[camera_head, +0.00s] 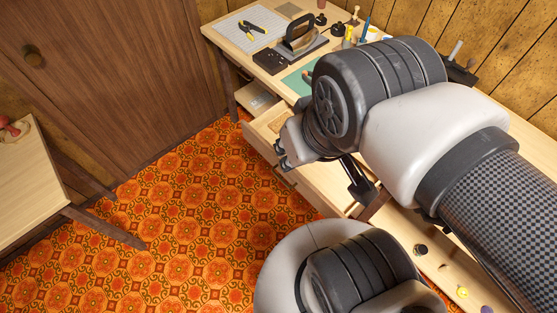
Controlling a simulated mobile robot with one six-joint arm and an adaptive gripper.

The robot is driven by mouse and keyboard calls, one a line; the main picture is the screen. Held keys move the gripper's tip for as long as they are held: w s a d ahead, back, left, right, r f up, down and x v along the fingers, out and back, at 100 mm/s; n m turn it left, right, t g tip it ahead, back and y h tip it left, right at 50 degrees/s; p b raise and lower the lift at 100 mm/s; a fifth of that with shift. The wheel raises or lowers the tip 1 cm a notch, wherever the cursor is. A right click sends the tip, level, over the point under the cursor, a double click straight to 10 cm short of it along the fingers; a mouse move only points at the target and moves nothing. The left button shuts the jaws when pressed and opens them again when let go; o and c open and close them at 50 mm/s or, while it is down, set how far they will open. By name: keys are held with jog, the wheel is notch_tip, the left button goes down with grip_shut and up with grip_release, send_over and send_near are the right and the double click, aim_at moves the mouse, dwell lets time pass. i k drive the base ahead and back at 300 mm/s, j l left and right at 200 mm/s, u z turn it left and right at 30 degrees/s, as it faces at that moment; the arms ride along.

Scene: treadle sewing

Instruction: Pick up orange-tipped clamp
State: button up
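A small black clamp-like tool with yellow-orange parts (249,29) lies on a white gridded mat (231,32) at the far left end of the wooden table. It is the only thing here that resembles the orange-tipped clamp, and its tips are too small to make out well. My gripper (283,158) hangs over the open drawer at the table's front edge, well nearer than the tool and apart from it. My arm hides most of the gripper, so its opening does not show.
Bottles and small tools stand behind. An open drawer (262,129) juts from the table front. A side table (25,190) stands left. The patterned floor between is clear.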

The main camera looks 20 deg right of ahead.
aim_at(308, 80)
jog(key=i+j+z, duration=0.15)
jog(key=z, duration=0.3)
jog(key=i+j+z, duration=0.25)
jog(key=z, duration=0.15)
jog(key=i+j+z, duration=0.1)
jog(key=j+z, duration=0.35)
jog(key=i+j+z, duration=0.1)
jog(key=j+z, duration=0.15)
jog(key=z, duration=0.15)
jog(key=i+j, duration=0.2)
jog(key=j, duration=0.15)
jog(key=i+j, duration=0.25)
jog(key=j, duration=0.15)
jog(key=i+j+z, duration=0.1)
jog(key=j, duration=0.25)
jog(key=i, duration=0.1)
